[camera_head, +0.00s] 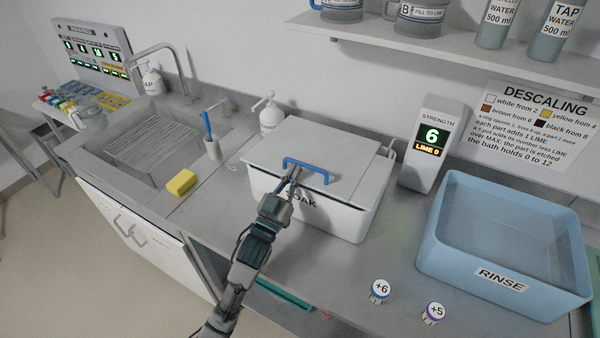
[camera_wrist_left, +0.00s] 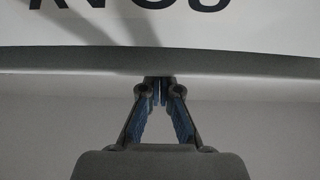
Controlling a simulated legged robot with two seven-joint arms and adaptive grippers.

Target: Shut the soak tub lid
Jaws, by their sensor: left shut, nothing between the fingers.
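The soak tub (camera_head: 330,217) is a white box marked SOAK on the counter. A blue handle (camera_head: 318,168) stands on the lid's front part. My left gripper (camera_head: 294,176) is shut and empty at the left end of the handle, over the lid's front edge; I cannot tell whether it touches. In the left wrist view the gripper's fingertips (camera_wrist_left: 160,88) meet near a dark edge, with upside-down lettering beyond. My right gripper is in neither view.
A blue rinse basin (camera_head: 505,240) stands at the right, behind two small jars, +6 (camera_head: 379,291) and +5 (camera_head: 433,312). A strength meter (camera_head: 432,143) reads 6. A soap bottle (camera_head: 268,115) stands behind the tub; a yellow sponge (camera_head: 181,183) lies left, beside the sink.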

